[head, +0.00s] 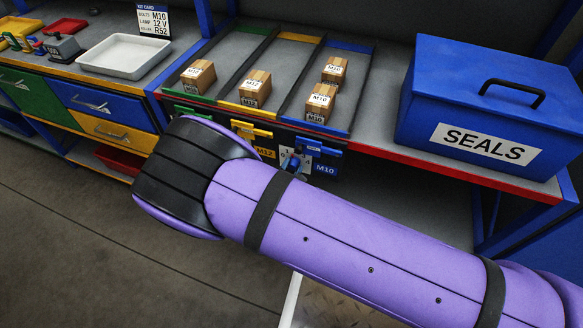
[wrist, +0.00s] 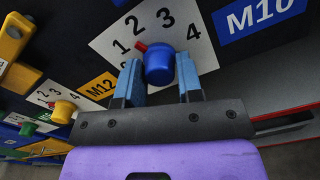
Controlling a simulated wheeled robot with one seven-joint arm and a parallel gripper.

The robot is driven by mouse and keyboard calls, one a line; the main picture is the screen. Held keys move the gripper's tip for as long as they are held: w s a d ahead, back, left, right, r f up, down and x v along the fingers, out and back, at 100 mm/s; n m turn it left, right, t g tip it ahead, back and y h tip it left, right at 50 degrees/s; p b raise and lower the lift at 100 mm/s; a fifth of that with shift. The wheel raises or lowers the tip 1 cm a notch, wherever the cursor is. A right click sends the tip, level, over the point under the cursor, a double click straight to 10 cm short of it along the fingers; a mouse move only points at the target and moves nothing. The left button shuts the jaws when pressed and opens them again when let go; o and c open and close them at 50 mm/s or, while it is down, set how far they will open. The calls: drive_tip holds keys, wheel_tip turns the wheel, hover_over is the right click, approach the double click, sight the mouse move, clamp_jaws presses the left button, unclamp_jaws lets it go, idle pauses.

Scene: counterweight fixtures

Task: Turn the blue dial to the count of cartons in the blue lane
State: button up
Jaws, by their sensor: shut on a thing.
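The blue lane (head: 349,47) on the bench holds two cartons, a back carton (head: 334,72) and a front carton (head: 320,102). The blue dial (wrist: 160,65) sits on a white plate (wrist: 200,52) numbered around it, beside a blue M10 label. Its red pointer (wrist: 141,46) points up-left, between the 1 and the 2 as seen here, closer to the 2. My gripper (wrist: 159,70) is shut on the blue dial, with one blue finger on each side. In the head view my purple arm hides most of the gripper, and the blue dial (head: 294,164) shows only partly.
The green lane holds one carton (head: 198,76) and the yellow lane one carton (head: 255,89). A yellow dial (wrist: 63,111) and a green dial (wrist: 28,128) are at left in the wrist view. A blue SEALS box (head: 440,95) stands right of the lanes.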

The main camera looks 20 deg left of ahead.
drive_tip(key=shift+m, duration=1.7)
drive_tip(key=o, duration=0.9)
drive_tip(key=shift+s, duration=0.1)
drive_tip(key=s, duration=0.7)
drive_tip(key=s+a, duration=0.1)
drive_tip(key=s, duration=0.2)
drive_tip(key=shift+s, duration=0.35)
